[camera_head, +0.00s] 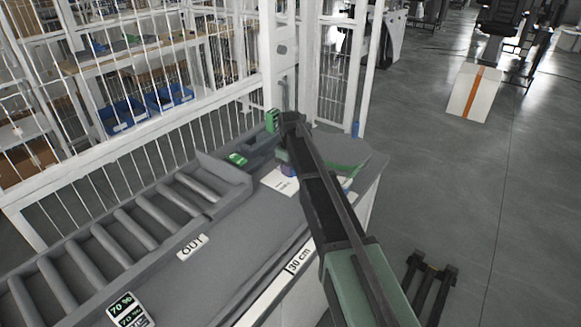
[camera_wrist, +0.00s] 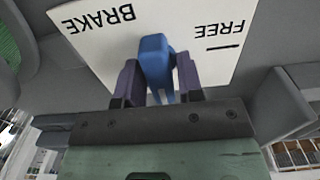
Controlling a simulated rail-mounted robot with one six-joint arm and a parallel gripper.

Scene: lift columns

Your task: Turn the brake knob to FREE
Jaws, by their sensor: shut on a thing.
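The brake knob (camera_wrist: 154,62) is blue and sits on a white plate (camera_wrist: 82,32) with the words BRAKE and FREE, both upside down in the wrist view. A short black line is beside FREE. My gripper (camera_wrist: 160,80) is shut on the knob, one dark finger on each side. The knob's far end lies between the two words, and I cannot tell its exact setting. In the head view, the white plate (camera_head: 279,183) lies on the grey bench beside my arm. The knob shows there only as a small blue patch (camera_head: 289,171), and my arm hides most of it.
A roller conveyor (camera_head: 140,232) runs along the bench at left, with an OUT label (camera_head: 192,246) and a 30 cm label (camera_head: 299,256). White cage bars and a post (camera_head: 280,60) stand behind. Open floor lies at right, with a white, orange-striped box (camera_head: 473,93).

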